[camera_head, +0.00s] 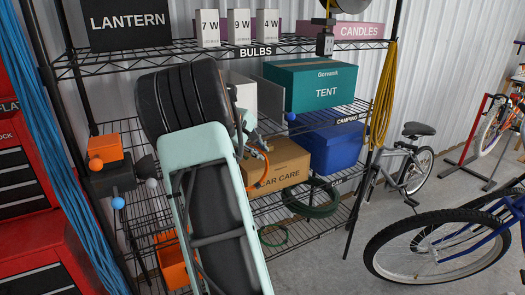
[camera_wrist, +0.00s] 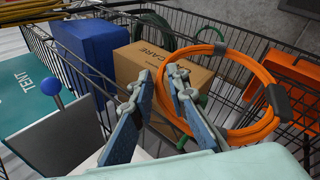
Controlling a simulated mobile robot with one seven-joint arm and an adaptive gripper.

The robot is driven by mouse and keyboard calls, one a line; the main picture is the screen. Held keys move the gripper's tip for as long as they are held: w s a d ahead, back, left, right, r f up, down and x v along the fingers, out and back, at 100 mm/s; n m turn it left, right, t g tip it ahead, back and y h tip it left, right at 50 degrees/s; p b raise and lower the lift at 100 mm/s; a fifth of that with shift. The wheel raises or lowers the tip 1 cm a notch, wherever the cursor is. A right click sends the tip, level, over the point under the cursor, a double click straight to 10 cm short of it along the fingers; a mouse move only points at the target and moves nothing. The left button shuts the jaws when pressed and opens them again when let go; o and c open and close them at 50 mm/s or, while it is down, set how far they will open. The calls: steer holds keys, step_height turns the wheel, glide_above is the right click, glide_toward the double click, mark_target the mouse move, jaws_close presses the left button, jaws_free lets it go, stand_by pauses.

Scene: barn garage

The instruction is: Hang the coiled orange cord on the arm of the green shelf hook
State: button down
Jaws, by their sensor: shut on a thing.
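The coiled orange cord (camera_head: 264,167) hangs from my gripper (camera_head: 244,127) in front of the shelf, beside the car care box. In the wrist view, my gripper (camera_wrist: 159,82) has one side of the cord (camera_wrist: 272,88) between its fingers, and the loop spreads out to the right. A dark wrap binds the coil's far side. No green hook arm is clearly visible in the head view, where my arm covers part of the shelf.
The car care box (camera_head: 278,163), blue bin (camera_head: 334,145) and teal tent box (camera_head: 310,84) fill the shelf nearby. A blue-balled hook (camera_head: 291,117) sticks out by the tent box. Green hose (camera_head: 312,203) hangs below. Bicycles (camera_head: 445,245) stand at right.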

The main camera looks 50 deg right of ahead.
steer(key=shift+w+d+r, duration=0.1)
steer(key=shift+w, duration=0.2)
steer(key=shift+w+d+f, duration=0.2)
steer(key=shift+w+f, duration=0.5)
steer(key=shift+f, duration=0.15)
steer(key=c, duration=1.8)
jaws_free()
steer(key=shift+f, duration=0.15)
steer(key=shift+s+a+f, duration=0.15)
steer(key=shift+f, duration=0.05)
steer(key=v, duration=1.2)
steer(key=shift+r, duration=0.4)
